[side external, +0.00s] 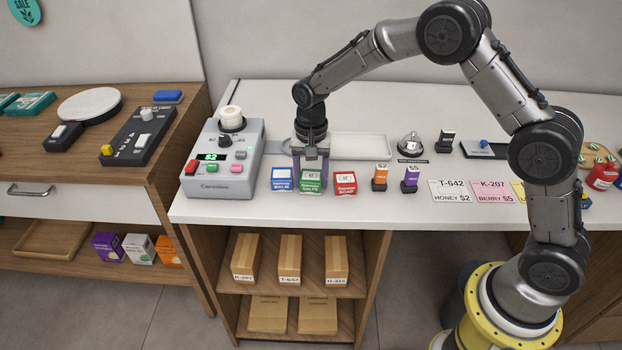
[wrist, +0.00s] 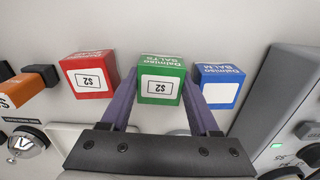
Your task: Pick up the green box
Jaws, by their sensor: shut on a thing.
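The green box (side external: 311,183) stands on the white counter between a blue box and a red box.
The blue box (side external: 283,180) and red box (side external: 345,183) stand close on either side. A grey register (side external: 216,181) is to the left. Small orange (side external: 380,180) and purple (side external: 411,179) items stand to the right. A tray (side external: 361,146) and a bell (side external: 411,143) lie behind.

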